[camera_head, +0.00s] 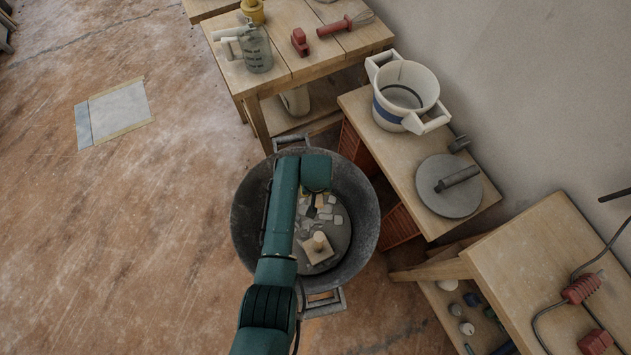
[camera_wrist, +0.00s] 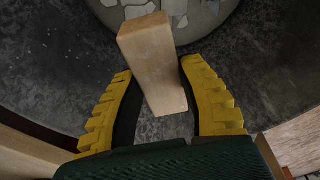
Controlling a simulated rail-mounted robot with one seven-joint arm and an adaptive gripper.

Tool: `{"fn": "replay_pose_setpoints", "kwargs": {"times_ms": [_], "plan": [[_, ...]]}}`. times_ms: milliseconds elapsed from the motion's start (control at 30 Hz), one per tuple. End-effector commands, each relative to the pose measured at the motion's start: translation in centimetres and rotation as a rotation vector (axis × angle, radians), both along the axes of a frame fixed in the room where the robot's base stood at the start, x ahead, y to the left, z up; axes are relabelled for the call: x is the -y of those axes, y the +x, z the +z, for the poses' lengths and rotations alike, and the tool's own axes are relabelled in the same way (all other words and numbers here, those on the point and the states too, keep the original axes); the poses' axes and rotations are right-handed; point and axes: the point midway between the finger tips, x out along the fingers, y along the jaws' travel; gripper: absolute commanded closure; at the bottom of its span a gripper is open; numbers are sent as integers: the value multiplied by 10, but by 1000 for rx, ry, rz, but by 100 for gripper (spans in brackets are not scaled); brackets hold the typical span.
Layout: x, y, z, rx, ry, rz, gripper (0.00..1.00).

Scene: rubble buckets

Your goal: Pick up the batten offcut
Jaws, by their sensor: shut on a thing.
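The batten offcut (camera_wrist: 152,62) is a pale wooden block. In the wrist view it stands between the two yellow fingers of my gripper (camera_wrist: 158,75), which is shut on it. One end points away toward the rubble pieces and the other end toward my palm. In the head view my gripper (camera_head: 313,207) is over the inside of a large grey bucket (camera_head: 246,225); the offcut is hard to make out there, near the dark fingers and my green arm.
Pale rubble chips (camera_head: 329,217) and a wooden block with a round knob (camera_head: 318,246) lie in the bucket. The bucket's wall surrounds my gripper. Wooden benches (camera_head: 365,105) with tools and a white pot (camera_head: 409,90) stand at the right. The floor to the left is mostly open.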

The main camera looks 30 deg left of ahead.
Motion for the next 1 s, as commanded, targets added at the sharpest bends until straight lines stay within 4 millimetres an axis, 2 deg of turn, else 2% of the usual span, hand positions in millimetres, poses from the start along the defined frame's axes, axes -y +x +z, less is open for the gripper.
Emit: {"fn": "replay_pose_setpoints", "kwargs": {"times_ms": [33,533,700,1000], "plan": [[0,0,13,1,1,0,97],[0,0,72,0,0,0,97],[0,0,80,0,0,0,97],[0,0,79,0,0,0,97]]}}
